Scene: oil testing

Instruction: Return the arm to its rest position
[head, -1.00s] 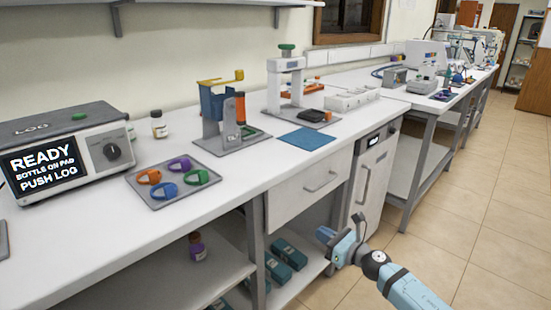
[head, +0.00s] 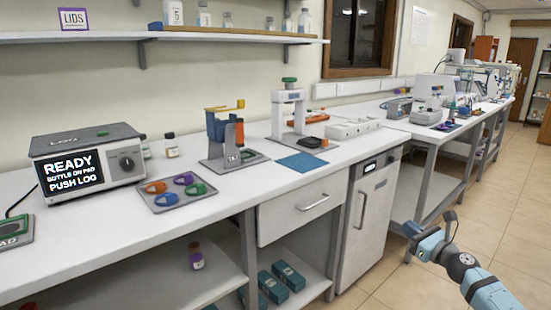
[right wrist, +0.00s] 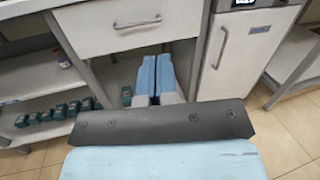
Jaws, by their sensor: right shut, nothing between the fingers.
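My right gripper (head: 411,229) is at the lower right of the head view, in front of the bench and apart from it. In the right wrist view its two blue fingers (right wrist: 156,78) lie side by side, shut with nothing between them. Beyond the fingers are the bench drawer (right wrist: 118,22) and the lower shelf area. My right arm reaches in from the lower right corner of the head view. My left gripper is not in view.
The white bench (head: 215,212) holds a logger reading READY (head: 88,160), a tray of coloured rings (head: 176,194), a blue-and-orange device (head: 225,138), a green-topped press (head: 290,112) and a blue mat (head: 302,161). Teal boxes (head: 288,275) sit below. Tiled floor (head: 490,215) is clear at right.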

